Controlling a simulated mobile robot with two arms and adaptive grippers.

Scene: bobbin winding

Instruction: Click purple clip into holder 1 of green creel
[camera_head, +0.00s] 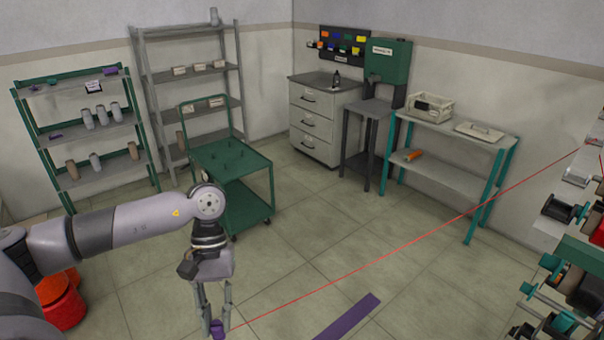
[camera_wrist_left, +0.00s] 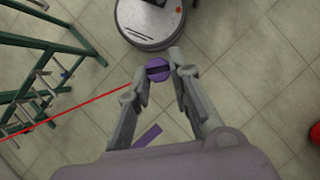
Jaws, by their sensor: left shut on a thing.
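My left gripper (camera_head: 216,322) is shut on the purple clip (camera_head: 218,330), low in the head view, over open floor. In the left wrist view the round purple clip (camera_wrist_left: 159,72) sits between the fingertips, with a dark slot across it. A taut red thread (camera_head: 400,244) runs from the clip up to the equipment at the right edge. A green frame (camera_wrist_left: 40,75) with rungs and small fittings stands apart from the clip in the left wrist view; I cannot tell whether it is the creel or which holder is 1. My right gripper is not in view.
Equipment with a green panel (camera_head: 582,252) and teal and dark parts stands at the right edge. A green rack (camera_head: 75,128) with spools and a green cart (camera_head: 232,158) stand at left. Red bins (camera_head: 62,303) are near my arm. A purple strip (camera_head: 347,316) lies on clear floor.

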